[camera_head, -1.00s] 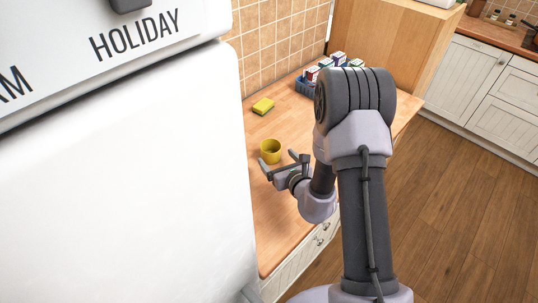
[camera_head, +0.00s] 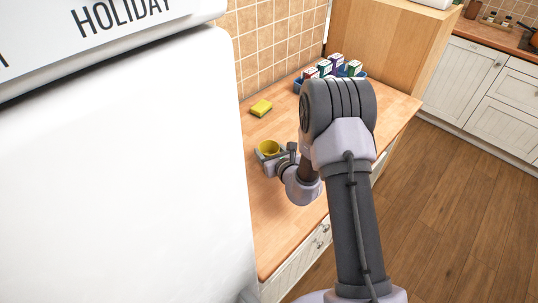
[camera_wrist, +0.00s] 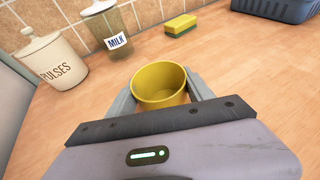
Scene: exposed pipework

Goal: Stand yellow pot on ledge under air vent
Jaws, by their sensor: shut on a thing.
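The yellow pot (camera_head: 269,148) stands upright on the wooden counter, beside the white fridge. In the wrist view the yellow pot (camera_wrist: 160,84) is open at the top and looks empty. My gripper (camera_head: 270,154) is around it, with one finger on each side, shut on the pot. In the wrist view my gripper's fingers (camera_wrist: 161,98) flank the pot, and its lower front is hidden behind the gripper body. I cannot make out an air vent or a ledge under one in these views.
A yellow sponge (camera_head: 261,108) lies behind the pot. A blue basket (camera_head: 303,85) with several small boxes stands farther back. The wrist view shows a pulses canister (camera_wrist: 52,60) and a milk jar (camera_wrist: 110,32) by the tiled wall. The large white fridge (camera_head: 120,170) borders the counter's left side.

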